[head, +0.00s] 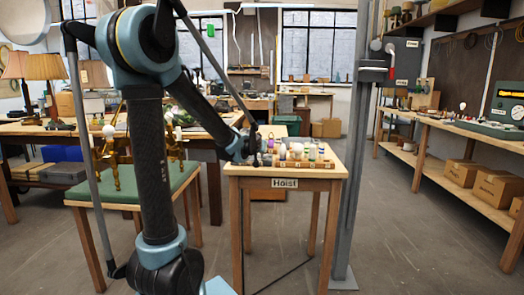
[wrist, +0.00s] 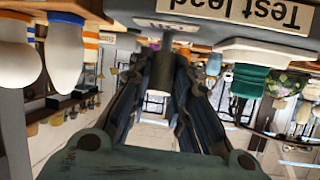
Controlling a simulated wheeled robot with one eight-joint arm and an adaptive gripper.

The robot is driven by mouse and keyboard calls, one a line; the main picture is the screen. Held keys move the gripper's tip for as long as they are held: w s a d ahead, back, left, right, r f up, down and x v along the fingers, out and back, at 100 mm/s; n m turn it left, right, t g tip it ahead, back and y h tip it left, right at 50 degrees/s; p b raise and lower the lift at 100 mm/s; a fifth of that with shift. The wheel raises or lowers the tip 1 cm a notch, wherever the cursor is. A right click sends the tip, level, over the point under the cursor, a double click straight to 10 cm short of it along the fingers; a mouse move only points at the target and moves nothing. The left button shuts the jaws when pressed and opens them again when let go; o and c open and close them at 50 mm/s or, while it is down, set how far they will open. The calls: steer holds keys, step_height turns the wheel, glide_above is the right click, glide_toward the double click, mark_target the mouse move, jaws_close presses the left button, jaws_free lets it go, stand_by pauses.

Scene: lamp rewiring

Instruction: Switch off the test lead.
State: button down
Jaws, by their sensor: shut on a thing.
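In the wrist view, which is upside down, a "Test lead" label (wrist: 262,10) sits on a grey surface at the top. My gripper (wrist: 163,62) has its dark fingers closed around a small grey upright piece (wrist: 163,72) beside that label, which looks like the switch lever. Its on or off position cannot be told. In the head view my gripper (head: 258,150) is at the left back part of the small table labelled Hoist (head: 285,183). The lever is too small and hidden to make out there.
A grey post (head: 350,150) rises right of the table. A green-topped bench (head: 120,188) stands left; open floor lies to the right.

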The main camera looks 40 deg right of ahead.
steer(key=shift+w+a+f, duration=0.1)
steer(key=shift+w+a, duration=0.05)
steer(key=c, duration=1.4)
jaws_free()
steer(key=shift+c, duration=0.2)
steer(key=shift+s+a+r, duration=0.25)
steer(key=shift+s+a, duration=0.15)
steer(key=v, duration=1)
steer(key=shift+a+r, duration=0.2)
steer(key=shift+a, duration=0.1)
